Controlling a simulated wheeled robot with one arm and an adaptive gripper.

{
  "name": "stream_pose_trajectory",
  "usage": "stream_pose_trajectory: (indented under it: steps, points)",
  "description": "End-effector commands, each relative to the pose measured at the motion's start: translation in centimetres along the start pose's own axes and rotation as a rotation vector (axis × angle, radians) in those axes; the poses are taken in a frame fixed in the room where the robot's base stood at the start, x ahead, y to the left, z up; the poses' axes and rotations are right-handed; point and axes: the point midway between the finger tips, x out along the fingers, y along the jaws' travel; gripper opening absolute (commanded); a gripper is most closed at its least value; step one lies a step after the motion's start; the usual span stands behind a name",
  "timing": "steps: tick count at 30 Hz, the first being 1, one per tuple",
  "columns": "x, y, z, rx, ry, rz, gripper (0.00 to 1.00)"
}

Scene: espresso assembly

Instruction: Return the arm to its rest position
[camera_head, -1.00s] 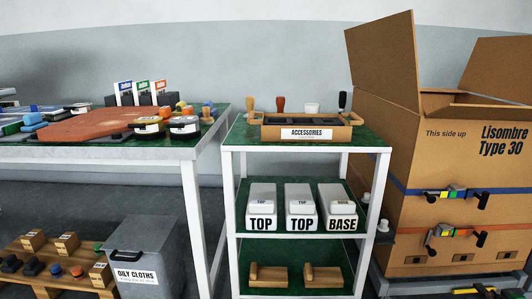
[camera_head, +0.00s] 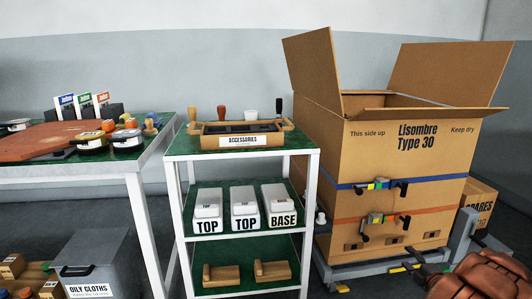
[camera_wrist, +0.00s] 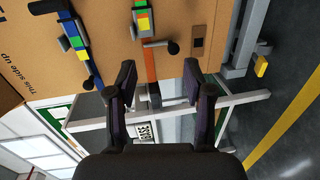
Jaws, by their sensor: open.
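My gripper (camera_wrist: 158,85) shows in the wrist view with its two dark fingers spread apart and nothing between them. It faces the side of a large cardboard box (camera_wrist: 110,60) with a blue strap and an orange strap (camera_wrist: 150,65). The fingers look apart from the box, though the exact gap cannot be told. In the head view a reddish-brown part of my arm (camera_head: 480,275) shows at the lower right corner. The gripper itself is not seen in the head view.
The open cardboard box (camera_head: 400,140) stands on a grey wheeled base (camera_head: 350,268) at right. A worktable (camera_head: 90,170) and an oily cloths bin (camera_head: 92,255) are at left. A smaller box (camera_head: 480,203) sits behind.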

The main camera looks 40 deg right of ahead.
Motion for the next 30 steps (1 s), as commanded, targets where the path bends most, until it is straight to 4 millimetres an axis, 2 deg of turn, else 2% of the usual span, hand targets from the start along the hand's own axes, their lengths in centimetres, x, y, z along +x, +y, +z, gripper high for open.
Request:
stream_pose_trajectory:
  steps: [1, 5, 8, 12, 16, 23, 26, 30]
  points:
    - [0.8, 2.0, -0.8, 0.003, -0.001, -0.016, 0.52]
    - [3.1, 5.6, -2.7, 0.031, -0.025, -0.082, 0.52]
    - [5.0, 9.2, -5.0, 0.063, -0.054, -0.142, 0.52]
    - [6.9, 13.8, -8.8, 0.118, -0.101, -0.225, 0.52]
    - [7.9, 18.1, -12.9, 0.172, -0.146, -0.293, 0.52]
    - [7.4, 24.8, -20.9, 0.28, -0.233, -0.411, 0.52]
    - [6.4, 27.6, -24.6, 0.33, -0.271, -0.459, 0.52]
    - [4.1, 30.9, -29.8, 0.401, -0.324, -0.531, 0.52]
